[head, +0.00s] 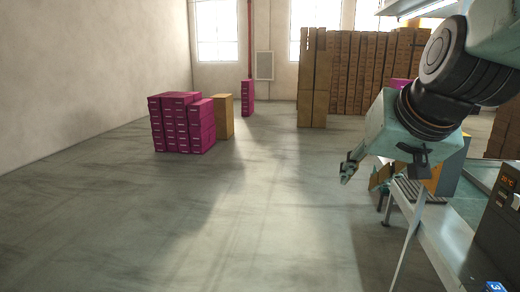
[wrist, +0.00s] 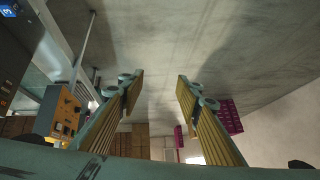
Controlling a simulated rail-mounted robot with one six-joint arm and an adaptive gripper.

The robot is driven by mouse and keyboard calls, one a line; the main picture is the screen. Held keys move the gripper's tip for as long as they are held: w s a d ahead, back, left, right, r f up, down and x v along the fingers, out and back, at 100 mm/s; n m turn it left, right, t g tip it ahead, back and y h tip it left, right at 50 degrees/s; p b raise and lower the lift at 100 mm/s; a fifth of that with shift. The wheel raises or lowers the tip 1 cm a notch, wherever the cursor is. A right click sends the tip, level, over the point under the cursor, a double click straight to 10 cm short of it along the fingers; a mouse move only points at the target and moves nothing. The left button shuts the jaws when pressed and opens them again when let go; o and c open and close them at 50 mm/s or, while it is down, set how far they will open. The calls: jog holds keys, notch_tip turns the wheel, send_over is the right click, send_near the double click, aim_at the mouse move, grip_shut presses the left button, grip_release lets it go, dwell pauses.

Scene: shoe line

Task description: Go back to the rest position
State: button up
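My gripper (head: 347,168) hangs at the end of my arm on the right of the head view, over open floor just left of the work table (head: 447,236). In the wrist view my gripper (wrist: 156,84) shows its two fingers apart, with nothing between them.
The table carries a dark control box with a lit display (head: 506,181). Magenta boxes (head: 181,124) are stacked on the floor at left, beside a brown carton (head: 223,117). Brown cartons (head: 350,72) line the back wall. The floor (head: 200,220) at centre and left is clear.

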jog(key=s+a+f+n+g, duration=0.1)
jog(key=s+f+g, duration=0.1)
jog(key=s, duration=1.2)
jog(key=s+f+n+g, duration=0.1)
jog(key=s+f+g, duration=0.1)
jog(key=s, duration=1.2)
jog(key=shift+s+a+f+n, duration=0.3)
jog(key=shift+a+f, duration=0.1)
jog(key=shift+f, duration=0.25)
